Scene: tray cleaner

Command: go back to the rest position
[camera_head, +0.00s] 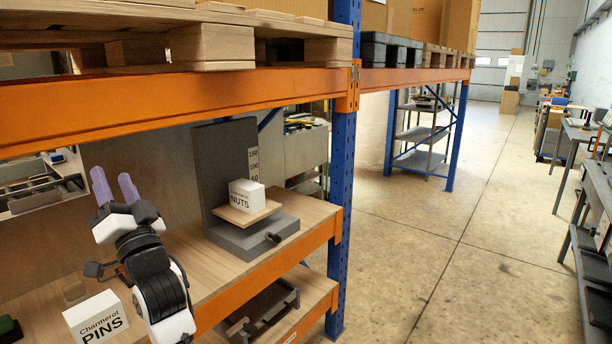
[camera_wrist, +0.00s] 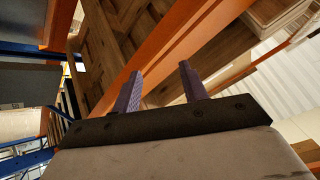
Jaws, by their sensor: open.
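My gripper (camera_head: 114,186) is at the left in the head view, raised above the wooden shelf (camera_head: 196,258). Its two purple fingers point up and stand apart, with nothing between them. In the wrist view my gripper (camera_wrist: 162,88) is also open and empty, facing the orange beam and the wooden underside above. My arm comes up from the lower edge of the head view, in front of the shelf.
An orange beam (camera_head: 180,102) runs above my gripper. A white NUTS box (camera_head: 246,194) sits on a small board on a grey stand (camera_head: 252,236). A white PINS box (camera_head: 96,318) is beside my arm. A blue post (camera_head: 341,180) stands right; the floor beyond is clear.

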